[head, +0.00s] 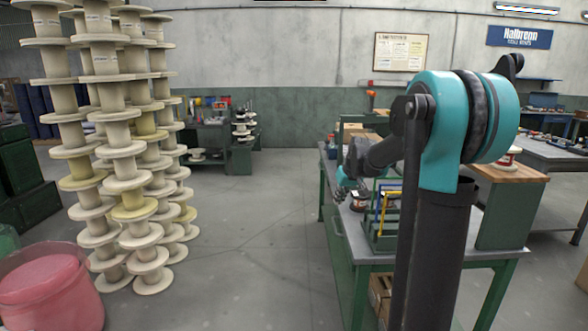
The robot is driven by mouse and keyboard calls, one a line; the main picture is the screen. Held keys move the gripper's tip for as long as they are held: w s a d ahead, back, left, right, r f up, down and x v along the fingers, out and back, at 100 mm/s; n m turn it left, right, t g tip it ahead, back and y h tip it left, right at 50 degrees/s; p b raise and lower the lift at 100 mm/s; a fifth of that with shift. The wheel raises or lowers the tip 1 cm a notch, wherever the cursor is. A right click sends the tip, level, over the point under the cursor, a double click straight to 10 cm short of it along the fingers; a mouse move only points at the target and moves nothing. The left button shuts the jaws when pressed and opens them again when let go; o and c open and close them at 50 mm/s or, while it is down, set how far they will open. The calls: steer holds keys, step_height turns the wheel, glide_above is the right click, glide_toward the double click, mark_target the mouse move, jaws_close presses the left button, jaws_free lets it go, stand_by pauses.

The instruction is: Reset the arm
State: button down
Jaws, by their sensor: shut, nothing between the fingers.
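My arm rises at the right of the head view, with a large teal and black joint, and reaches forward over the workbench. My gripper (341,192) is small and far off at the end of the dark arm, by the left edge of the workbench (353,240). It is shut and holds nothing. Its fingers are too small to see clearly, and my arm hides part of the bench. A small dark and white spool (359,201) lies on the bench just right of the gripper.
A green rack (380,241) with blue and yellow parts stands on the bench. Tall stacks of cream spools (128,185) stand at the left, with a pink-filled tub (45,290) in front. The grey floor (240,235) between stacks and bench is clear.

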steer(key=s+d+f+m, duration=0.1)
steer(key=s+f, duration=0.4)
steer(key=s, duration=0.7)
steer(key=s+f+m+h, duration=0.1)
steer(key=s+f, duration=0.4)
steer(key=s, duration=0.7)
steer(key=s+d+f+m+g+h, duration=0.1)
steer(key=s+f, duration=0.4)
steer(key=s, duration=0.7)
steer(key=shift+d+f, duration=0.35)
steer(key=shift+f, duration=0.05)
